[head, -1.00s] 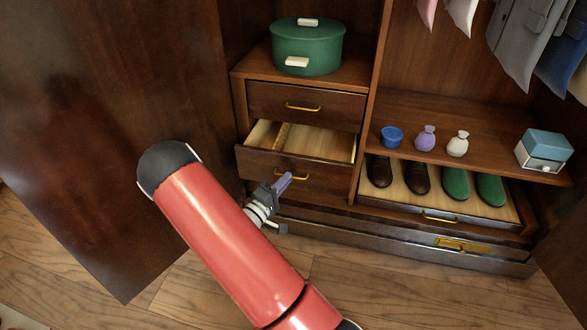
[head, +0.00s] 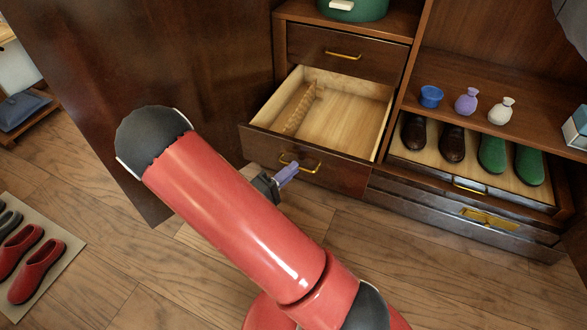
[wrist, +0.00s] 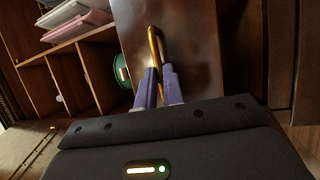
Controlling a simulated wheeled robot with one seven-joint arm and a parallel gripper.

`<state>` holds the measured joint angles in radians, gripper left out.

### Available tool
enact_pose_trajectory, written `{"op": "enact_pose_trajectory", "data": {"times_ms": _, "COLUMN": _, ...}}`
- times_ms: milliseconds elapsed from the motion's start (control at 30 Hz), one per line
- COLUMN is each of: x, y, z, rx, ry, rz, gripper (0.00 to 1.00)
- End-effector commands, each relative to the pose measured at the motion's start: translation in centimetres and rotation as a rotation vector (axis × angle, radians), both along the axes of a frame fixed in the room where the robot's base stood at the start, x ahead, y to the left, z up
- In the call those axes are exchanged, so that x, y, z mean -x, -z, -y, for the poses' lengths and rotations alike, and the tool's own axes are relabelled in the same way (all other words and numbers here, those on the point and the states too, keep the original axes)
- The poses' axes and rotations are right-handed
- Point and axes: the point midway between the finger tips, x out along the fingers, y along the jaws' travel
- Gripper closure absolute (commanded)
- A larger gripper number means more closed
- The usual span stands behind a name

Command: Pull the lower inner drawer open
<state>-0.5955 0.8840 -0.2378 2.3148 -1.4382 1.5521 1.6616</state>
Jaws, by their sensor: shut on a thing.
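The lower inner drawer (head: 355,174) stands well open in the head view, with its pale wooden inside and a slatted divider showing. Its dark front carries a gold bar handle (head: 312,168). My gripper (head: 288,172) is at this handle, its purple fingers shut on it. In the wrist view my gripper (wrist: 158,82) has both fingers closed around the near end of the gold handle (wrist: 156,42), against the brown drawer front (wrist: 190,40). My red arm hides part of the floor below the drawer.
A shut upper drawer (head: 320,50) sits above. A large door panel (head: 150,70) stands open at left. A shoe tray (head: 470,170) and low drawers with gold pulls are at right. Red shoes (head: 38,270) lie on a mat at far left. Wooden floor is clear in front.

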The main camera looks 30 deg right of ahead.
Motion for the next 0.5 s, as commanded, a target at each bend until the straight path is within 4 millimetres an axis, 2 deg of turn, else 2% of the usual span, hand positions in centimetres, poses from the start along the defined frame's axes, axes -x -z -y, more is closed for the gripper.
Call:
{"op": "enact_pose_trajectory", "data": {"times_ms": 367, "x": 0.06, "y": 0.07, "z": -0.07, "rx": -0.002, "ry": 0.001, "rz": -0.001, "gripper": 1.0}}
{"op": "enact_pose_trajectory", "data": {"times_ms": 400, "x": 0.06, "y": 0.07, "z": -0.06, "rx": -0.002, "ry": 0.001, "rz": -0.001, "gripper": 0.86}}
{"op": "enact_pose_trajectory", "data": {"times_ms": 500, "x": 0.04, "y": 0.05, "z": -0.06, "rx": -0.002, "ry": 0.001, "rz": -0.001, "gripper": 0.73}}
